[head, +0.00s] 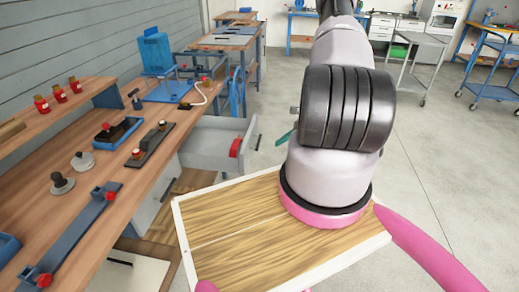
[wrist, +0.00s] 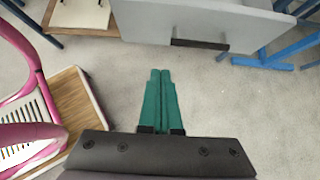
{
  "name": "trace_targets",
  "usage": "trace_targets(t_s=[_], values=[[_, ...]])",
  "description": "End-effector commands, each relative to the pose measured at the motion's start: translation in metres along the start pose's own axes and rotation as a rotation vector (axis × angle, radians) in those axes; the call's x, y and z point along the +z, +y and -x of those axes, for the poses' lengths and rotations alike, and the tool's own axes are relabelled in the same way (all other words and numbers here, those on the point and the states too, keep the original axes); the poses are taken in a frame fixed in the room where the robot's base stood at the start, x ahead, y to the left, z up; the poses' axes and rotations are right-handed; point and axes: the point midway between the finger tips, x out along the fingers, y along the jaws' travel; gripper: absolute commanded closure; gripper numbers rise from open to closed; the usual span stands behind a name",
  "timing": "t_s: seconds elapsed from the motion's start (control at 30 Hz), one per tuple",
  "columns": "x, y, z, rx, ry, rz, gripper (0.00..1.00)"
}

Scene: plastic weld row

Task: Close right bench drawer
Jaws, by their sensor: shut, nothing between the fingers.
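The bench drawer (head: 208,141) is pulled open from the wooden workbench (head: 60,150), beyond the wooden tray in the head view. Its grey front (wrist: 195,18) and dark handle (wrist: 200,43) show at the top of the wrist view. A red item (head: 235,147) lies inside it. My gripper (wrist: 160,72) has green fingers, pressed together and empty. They point toward the drawer front and are apart from it, slightly left of the handle in the wrist view. In the head view my arm hides most of the gripper; only a green fingertip (head: 284,138) shows.
A white-edged wooden tray (head: 235,235) lies low in front of the bench. A pale panel with a dark handle (head: 119,262) shows under the bench. Clamps and tools cover the benchtop. Blue legs (wrist: 270,58) stand beside the drawer. Open floor (head: 440,190) lies to the right.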

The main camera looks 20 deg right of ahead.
Motion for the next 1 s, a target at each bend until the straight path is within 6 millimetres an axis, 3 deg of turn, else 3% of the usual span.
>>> trace_targets(t_s=[0.17, 0.53, 0.7, 1.0], values=[[0.000, 0.002, -0.025, 0.005, 0.000, 0.002, 1.00], [0.003, 0.001, -0.102, 0.004, -0.001, 0.003, 1.00], [0.022, 0.001, -0.117, 0.003, -0.001, 0.005, 1.00], [0.029, 0.001, -0.125, 0.002, 0.000, 0.003, 1.00]])
